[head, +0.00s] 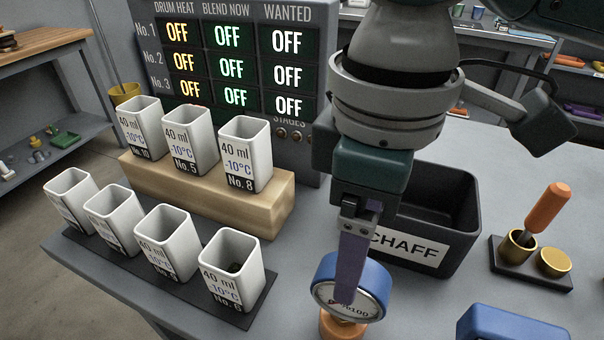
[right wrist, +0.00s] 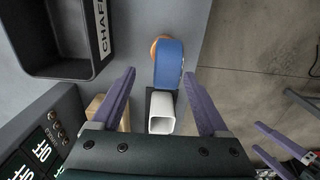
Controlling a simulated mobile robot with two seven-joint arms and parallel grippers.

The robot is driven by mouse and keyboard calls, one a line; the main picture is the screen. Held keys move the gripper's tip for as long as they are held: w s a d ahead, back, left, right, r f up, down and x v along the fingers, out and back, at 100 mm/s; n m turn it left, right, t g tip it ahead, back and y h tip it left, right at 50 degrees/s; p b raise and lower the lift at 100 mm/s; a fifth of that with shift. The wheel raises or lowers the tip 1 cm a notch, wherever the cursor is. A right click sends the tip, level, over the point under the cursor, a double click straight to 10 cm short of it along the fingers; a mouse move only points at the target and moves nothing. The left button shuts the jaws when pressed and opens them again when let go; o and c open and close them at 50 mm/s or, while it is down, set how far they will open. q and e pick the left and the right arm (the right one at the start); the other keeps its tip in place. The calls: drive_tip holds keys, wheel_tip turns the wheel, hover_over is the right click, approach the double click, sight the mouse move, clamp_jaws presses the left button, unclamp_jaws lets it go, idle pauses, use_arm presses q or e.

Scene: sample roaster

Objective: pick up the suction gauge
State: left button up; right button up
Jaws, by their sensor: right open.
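The suction gauge (head: 378,285) is a blue round body with a white dial on an orange base, upright on the grey table near its front. In the right wrist view the gauge (right wrist: 168,66) shows edge-on, between and just beyond the fingertips. My right gripper (head: 346,298) points down in front of the gauge, and its purple finger hides part of the dial. In its own view this gripper (right wrist: 160,75) is open, with a finger on either side and nothing held. My left gripper (right wrist: 256,137) shows at the lower right of that view, its purple fingers apart.
A black chaff bin (head: 462,235) stands behind the gauge. White cups (head: 232,270) stand on a dark mat and a wooden block (head: 270,211) to the left. A blue object (head: 510,325) and a holder with an orange-handled tool (head: 547,207) are to the right.

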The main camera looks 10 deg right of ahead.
drive_tip(key=shift+s+f, duration=0.25)
drive_tip(key=shift+f, duration=0.9)
drive_tip(key=f, duration=0.2)
drive_tip(key=f+b, duration=0.1)
drive_tip(key=f, duration=0.2)
drive_tip(key=shift+s+a+f, duration=0.15)
drive_tip(key=shift+s+f, duration=0.05)
clamp_jaws()
